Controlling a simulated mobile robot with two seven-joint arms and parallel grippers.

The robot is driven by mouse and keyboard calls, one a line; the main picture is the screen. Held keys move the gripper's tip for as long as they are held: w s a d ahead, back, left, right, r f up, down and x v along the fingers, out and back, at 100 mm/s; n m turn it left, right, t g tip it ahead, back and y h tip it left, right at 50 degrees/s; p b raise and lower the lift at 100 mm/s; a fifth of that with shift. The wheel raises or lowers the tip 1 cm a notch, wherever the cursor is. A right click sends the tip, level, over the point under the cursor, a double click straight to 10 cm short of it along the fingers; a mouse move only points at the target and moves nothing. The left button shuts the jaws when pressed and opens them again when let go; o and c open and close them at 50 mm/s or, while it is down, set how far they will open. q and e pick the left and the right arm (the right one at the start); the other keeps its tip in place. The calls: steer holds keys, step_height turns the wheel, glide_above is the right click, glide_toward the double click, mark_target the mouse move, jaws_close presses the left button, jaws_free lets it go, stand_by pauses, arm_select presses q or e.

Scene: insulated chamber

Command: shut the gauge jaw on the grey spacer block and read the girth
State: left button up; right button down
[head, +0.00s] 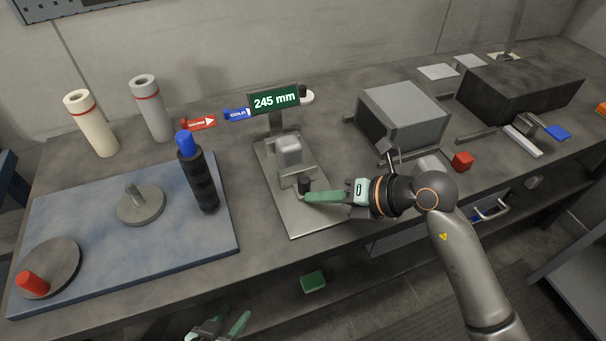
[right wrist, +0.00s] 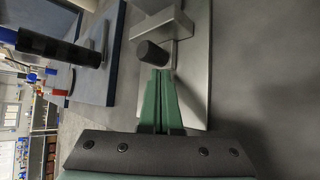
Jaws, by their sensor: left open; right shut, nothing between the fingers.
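The gauge's metal base plate (head: 320,217) lies on the bench, and its display (head: 276,101) reads 245 mm. The light grey spacer block (head: 289,150) sits on the plate in front of the display post. The gauge jaw (head: 289,181) stands on the near side of the block; I cannot tell whether they touch. A dark knob (head: 304,185) is on the jaw's near side and also shows in the right wrist view (right wrist: 152,53). My right gripper (head: 308,197) is shut and empty, its fingertips right at the knob. My left gripper (head: 222,325) is open and empty below the bench's front edge.
A black bottle with a blue cap (head: 199,180) stands on the blue mat (head: 90,225) to the left. A green block (head: 313,282) lies below.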

mark_target(314, 185)
steer(key=shift+w, duration=0.1)
steer(key=shift+w+a, duration=0.15)
steer(key=shift+w, duration=0.05)
steer(key=shift+w+a, duration=0.25)
steer(key=shift+w, duration=0.35)
steer(key=shift+w+a, duration=0.2)
steer(key=shift+w, duration=0.4)
steer(key=shift+r, duration=0.1)
steer(key=shift+d, duration=0.1)
steer(key=shift+s+d+p, duration=0.25)
steer(key=shift+s+p, duration=0.15)
steer(key=shift+s, duration=0.35)
steer(key=shift+s+d, duration=0.2)
steer(key=shift+s, duration=0.4)
